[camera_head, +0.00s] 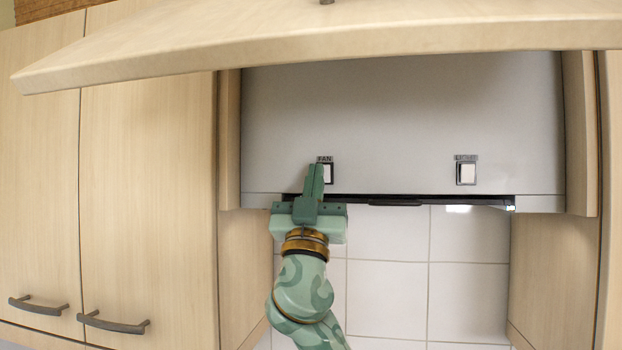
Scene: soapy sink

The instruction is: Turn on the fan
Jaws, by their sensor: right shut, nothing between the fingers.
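The fan switch (328,172), a white rocker in a dark frame under a "FAN" label, is on the left of the grey range hood panel (400,110). My right gripper (315,170) is shut and empty, pointing up. Its fingertips overlap the left part of the fan switch in the picture; I cannot tell whether they touch it. The switch's left part is hidden behind the fingers. My left gripper is not in view.
A second white switch (466,174) labelled "LIGHT" is on the right of the panel. A raised wooden flap (300,40) crosses above. Wooden cabinet doors (150,200) with dark handles stand at the left. White wall tiles (387,290) show below the hood.

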